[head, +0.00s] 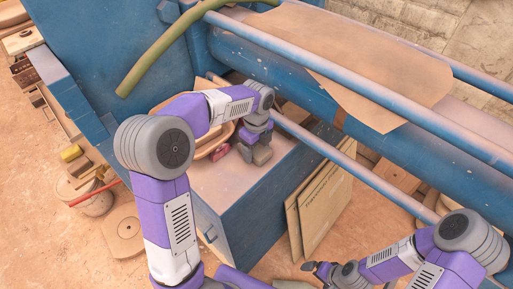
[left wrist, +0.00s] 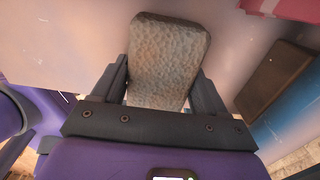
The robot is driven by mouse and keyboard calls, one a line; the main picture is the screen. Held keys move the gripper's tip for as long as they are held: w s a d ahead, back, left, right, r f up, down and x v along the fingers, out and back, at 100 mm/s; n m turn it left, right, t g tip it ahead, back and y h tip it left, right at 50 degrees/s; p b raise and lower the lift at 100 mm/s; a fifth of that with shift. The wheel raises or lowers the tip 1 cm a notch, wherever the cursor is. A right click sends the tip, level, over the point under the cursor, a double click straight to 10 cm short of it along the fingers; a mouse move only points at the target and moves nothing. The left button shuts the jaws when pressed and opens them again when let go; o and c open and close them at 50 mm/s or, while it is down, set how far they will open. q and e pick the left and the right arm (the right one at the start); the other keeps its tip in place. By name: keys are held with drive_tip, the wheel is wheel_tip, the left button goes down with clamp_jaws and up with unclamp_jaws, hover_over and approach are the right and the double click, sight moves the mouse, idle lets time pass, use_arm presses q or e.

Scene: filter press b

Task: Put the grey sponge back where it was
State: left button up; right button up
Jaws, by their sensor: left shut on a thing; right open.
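The grey sponge (left wrist: 168,60) is a rough, speckled block between the fingers of my left gripper (left wrist: 163,92) in the left wrist view. The gripper is shut on it. In the head view my left gripper (head: 257,152) is low over the pinkish top (head: 237,190) of the blue box-like base, and little of the sponge can be made out there. I cannot tell whether the sponge touches the surface. My right gripper (head: 312,267) is open and empty at the bottom of the head view, apart from the base.
A tan rounded item (head: 212,146) is partly hidden behind my arm. Blue rails (head: 330,145) run close by. Cardboard sheets (head: 320,205) lean against the base.

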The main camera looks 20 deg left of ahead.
sight(257, 147)
use_arm(q)
drive_tip(key=o, duration=0.5)
drive_tip(key=shift+f, duration=0.2)
drive_tip(key=o, duration=0.4)
drive_tip(key=shift+r, duration=0.25)
wheel_tip(257, 147, up, 12)
drive_tip(key=shift+p, duration=0.65)
